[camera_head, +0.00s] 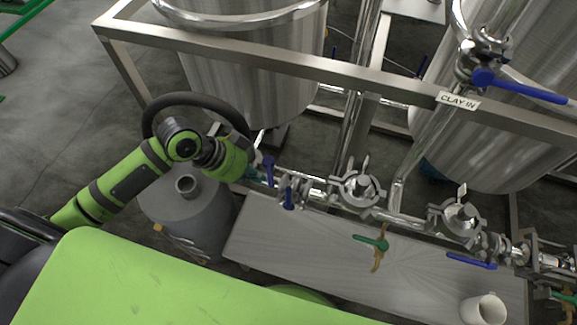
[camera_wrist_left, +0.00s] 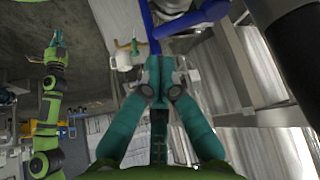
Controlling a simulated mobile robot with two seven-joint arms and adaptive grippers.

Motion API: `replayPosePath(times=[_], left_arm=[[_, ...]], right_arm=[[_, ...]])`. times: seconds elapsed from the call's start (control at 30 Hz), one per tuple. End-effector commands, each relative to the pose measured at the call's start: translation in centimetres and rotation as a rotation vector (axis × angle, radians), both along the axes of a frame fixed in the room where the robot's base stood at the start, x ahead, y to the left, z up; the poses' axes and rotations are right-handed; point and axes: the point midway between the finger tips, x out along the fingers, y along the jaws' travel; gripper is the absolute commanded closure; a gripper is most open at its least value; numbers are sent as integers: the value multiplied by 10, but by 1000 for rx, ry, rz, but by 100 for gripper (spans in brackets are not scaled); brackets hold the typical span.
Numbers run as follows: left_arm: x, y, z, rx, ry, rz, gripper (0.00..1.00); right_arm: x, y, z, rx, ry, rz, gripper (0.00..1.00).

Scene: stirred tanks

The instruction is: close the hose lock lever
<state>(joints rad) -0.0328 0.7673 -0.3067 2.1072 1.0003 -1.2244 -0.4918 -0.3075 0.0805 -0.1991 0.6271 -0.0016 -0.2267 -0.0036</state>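A blue lever (camera_head: 268,170) stands up from the left end of the steel pipe line in the head view. A second blue lever (camera_head: 288,198) sits just right of it. I cannot tell for sure which one is the hose lock lever. My left gripper (camera_head: 254,174) is just left of the first lever, its teal fingertips close to it. In the left wrist view the fingertips (camera_wrist_left: 160,66) are together, and a long blue bar (camera_wrist_left: 149,24) lies just beyond them. I see no clear grip on it. My right gripper does not show in the head view.
A thick black hose (camera_head: 196,98) curves behind my left wrist. A steel frame rail (camera_head: 290,66) crosses behind the pipes, before large tanks. A grey vessel (camera_head: 187,215) stands below my arm.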

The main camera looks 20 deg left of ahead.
Motion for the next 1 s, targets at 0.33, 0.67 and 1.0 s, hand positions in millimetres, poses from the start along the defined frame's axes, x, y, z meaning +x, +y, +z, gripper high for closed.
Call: replayPosePath(times=[0.33, 0.67, 1.0], left_arm=[[22, 22, 31, -28, -32, -96, 100], [34, -7, -8, -35, -30, -95, 100], [45, -29, -45, -31, -33, -93, 100]], right_arm=[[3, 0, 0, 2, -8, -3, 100], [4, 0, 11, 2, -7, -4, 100], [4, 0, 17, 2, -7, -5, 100]])
